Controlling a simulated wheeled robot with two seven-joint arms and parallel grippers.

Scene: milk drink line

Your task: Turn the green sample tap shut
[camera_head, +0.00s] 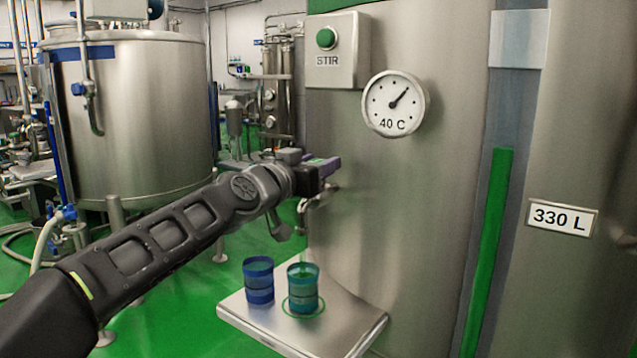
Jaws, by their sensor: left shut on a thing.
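The sample tap (308,212) sticks out of the large steel tank's wall, with its metal spout pointing down over the shelf. My left gripper (326,168) reaches in from the left and is shut on the tap's handle, which its jaws and wrist mostly hide. I cannot tell how far the handle is turned. A green cup (303,292) stands upright below the spout, inside a green ring marked on the steel shelf (345,327). Whether liquid is running into it is not clear. My right gripper is not in view.
A blue cup (259,283) stands left of the green one. The tank wall carries a STIR button box (345,65), a dial reading 40 C (396,104), a green level strip (487,255) and a 330 L plate (562,218). Another steel tank (140,110) stands at the back left.

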